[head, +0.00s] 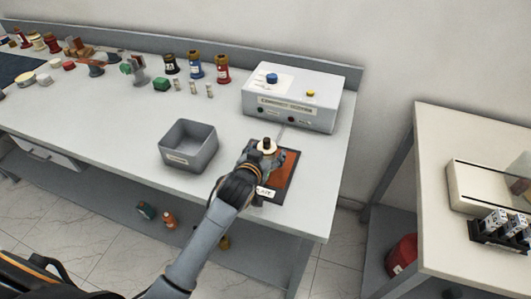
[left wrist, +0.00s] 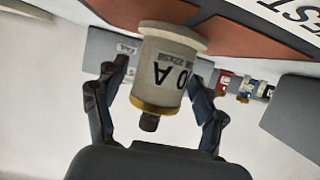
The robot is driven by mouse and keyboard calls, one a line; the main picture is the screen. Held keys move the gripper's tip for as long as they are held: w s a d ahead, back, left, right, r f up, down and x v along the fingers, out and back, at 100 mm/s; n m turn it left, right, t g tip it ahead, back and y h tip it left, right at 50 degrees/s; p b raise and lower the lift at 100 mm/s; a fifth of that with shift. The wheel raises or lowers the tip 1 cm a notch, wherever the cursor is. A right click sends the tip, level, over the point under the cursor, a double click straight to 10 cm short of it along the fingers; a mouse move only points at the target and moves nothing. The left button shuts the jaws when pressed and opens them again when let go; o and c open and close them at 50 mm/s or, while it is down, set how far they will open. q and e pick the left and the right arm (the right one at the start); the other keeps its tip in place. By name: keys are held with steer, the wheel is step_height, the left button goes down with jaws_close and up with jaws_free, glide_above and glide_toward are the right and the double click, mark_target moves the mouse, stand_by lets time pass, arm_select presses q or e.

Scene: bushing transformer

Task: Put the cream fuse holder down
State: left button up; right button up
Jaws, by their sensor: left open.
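The cream fuse holder (head: 266,148) shows at the orange test pad (head: 288,169), in front of the grey-white test box. In the left wrist view the fingers of my left gripper (left wrist: 158,78) are open, one on each side, with a visible gap at the left finger. My right gripper is not in view.
A grey open bin (head: 188,148) stands left of the pad. Several coloured bushings and small parts line the back of the bench. A second table (head: 455,140) stands at the right, beyond a gap.

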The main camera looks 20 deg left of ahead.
arm_select(q)
steer(key=b+v, duration=0.1)
steer(key=v, duration=1)
steer(key=shift+w+r, duration=0.1)
steer(key=shift+s+r, duration=0.3)
steer(key=shift+s, duration=0.25)
